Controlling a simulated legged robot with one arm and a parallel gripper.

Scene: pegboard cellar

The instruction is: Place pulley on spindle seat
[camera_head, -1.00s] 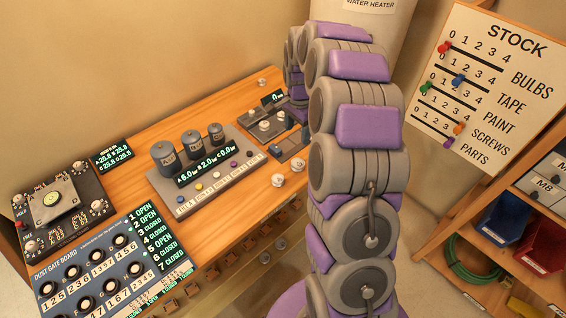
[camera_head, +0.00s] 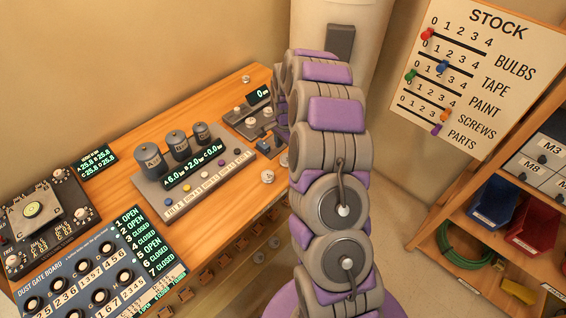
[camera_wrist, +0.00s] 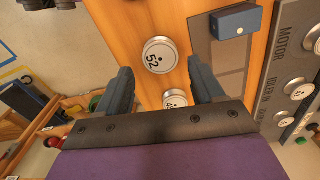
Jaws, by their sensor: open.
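In the wrist view my gripper (camera_wrist: 159,66) is open, its two dark fingers pointing over the wooden bench. A pale round pulley marked 52 (camera_wrist: 160,54) lies on the wood between and just beyond the fingertips. A second pale pulley (camera_wrist: 175,98) is nearer the palm, partly hidden by the gripper's edge. At the right is a grey panel (camera_wrist: 268,95) lettered MOTOR and IDLER, with pale discs on it. In the head view this panel (camera_head: 238,116) is at the bench's far end; my arm hides the fingers. I cannot tell which post is the spindle seat.
A dark blue block (camera_wrist: 236,20) stands beside the grey panel. A console with three grey cylinders (camera_head: 176,144) and the dust gate board (camera_head: 95,275) occupy the wooden bench (camera_head: 205,235). A stock board (camera_head: 465,75) and shelf bins (camera_head: 495,203) are at the right.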

